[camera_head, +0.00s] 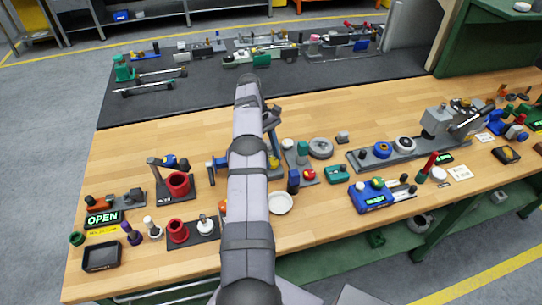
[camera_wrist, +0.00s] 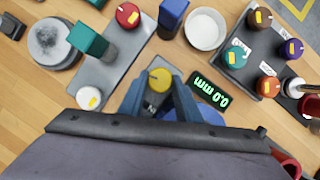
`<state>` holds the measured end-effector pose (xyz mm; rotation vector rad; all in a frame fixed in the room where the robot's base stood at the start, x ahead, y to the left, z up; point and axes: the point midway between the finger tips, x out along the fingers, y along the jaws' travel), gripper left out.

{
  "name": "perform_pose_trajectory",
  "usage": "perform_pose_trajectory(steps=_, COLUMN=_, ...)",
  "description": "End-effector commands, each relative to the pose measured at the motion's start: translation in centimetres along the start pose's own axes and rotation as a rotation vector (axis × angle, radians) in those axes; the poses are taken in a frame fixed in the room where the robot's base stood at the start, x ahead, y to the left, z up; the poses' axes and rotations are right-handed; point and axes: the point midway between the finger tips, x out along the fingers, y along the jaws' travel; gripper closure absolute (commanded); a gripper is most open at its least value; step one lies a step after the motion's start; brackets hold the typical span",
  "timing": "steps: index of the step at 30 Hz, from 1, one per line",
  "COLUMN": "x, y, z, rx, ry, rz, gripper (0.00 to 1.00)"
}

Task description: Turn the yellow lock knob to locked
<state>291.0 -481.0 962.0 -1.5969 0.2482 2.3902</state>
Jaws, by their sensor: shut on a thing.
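The yellow knob (camera_wrist: 160,80) shows from above in the wrist view, with a small lighter yellow mark on its top. My gripper (camera_wrist: 160,92) is shut on it, with a blue-grey finger on each side. In the head view my arm covers most of this spot. A bit of the yellow knob (camera_head: 274,161) shows just right of the arm, below my gripper (camera_head: 273,145). The knob's base is mostly hidden by the fingers. I cannot tell from the mark whether it stands at locked.
In the wrist view, a display reading 0.0 mm (camera_wrist: 211,91) is close on the right. A grey plate (camera_wrist: 106,70) with a teal block (camera_wrist: 88,39), red knob (camera_wrist: 128,15) and white knob (camera_wrist: 88,97) lies left. A blue block (camera_wrist: 172,14) and white dish (camera_wrist: 205,29) stand beyond.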

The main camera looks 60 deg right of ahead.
Motion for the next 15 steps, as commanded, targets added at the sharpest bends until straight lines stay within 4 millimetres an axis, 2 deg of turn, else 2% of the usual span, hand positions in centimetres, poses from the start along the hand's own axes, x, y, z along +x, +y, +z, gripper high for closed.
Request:
perform_pose_trajectory(steps=13, x=-0.05, y=0.06, z=0.1, rx=0.005, ry=-0.002, rz=-0.001, gripper=0.92)
perform_pose_trajectory(steps=14, x=-0.05, y=0.06, z=0.1, rx=0.005, ry=-0.002, rz=0.0, gripper=0.65)
perform_pose_trajectory(steps=15, x=-0.05, y=0.06, z=0.09, rx=0.005, ry=-0.001, rz=0.0, gripper=0.55)
